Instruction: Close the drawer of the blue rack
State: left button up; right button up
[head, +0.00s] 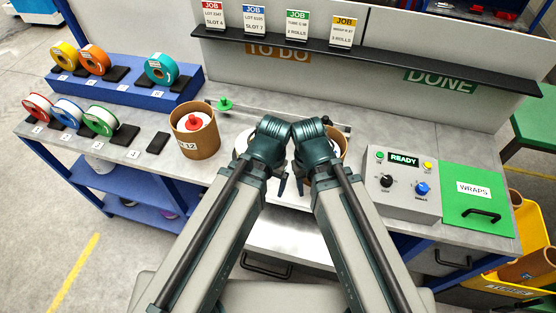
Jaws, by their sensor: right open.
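A blue rack frame (112,180) with shelves stands under the left part of the grey bench. No drawer can be made out in it. Under the bench's middle front, a pale drawer-like panel (290,240) shows between my arms, with a dark handle (265,269) below it. My arms partly cover it, and I cannot tell how far out it stands. My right gripper (299,183) is open over the bench's middle, pointing down and holding nothing visible. My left gripper (281,186) is beside it, mostly hidden behind its own wrist, so its jaws cannot be judged.
Coloured tape rolls (160,68) stand on a blue step (130,90) and the bench at left. A brown tub (194,140) is left of my wrists. A control box (402,183) reading READY and a green WRAPS panel (478,205) are at right. A yellow bin (522,217) stands beyond.

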aim_at(286, 237)
jog(key=k, duration=0.6)
jog(key=k+j+u, duration=0.15)
jog(key=k, duration=0.45)
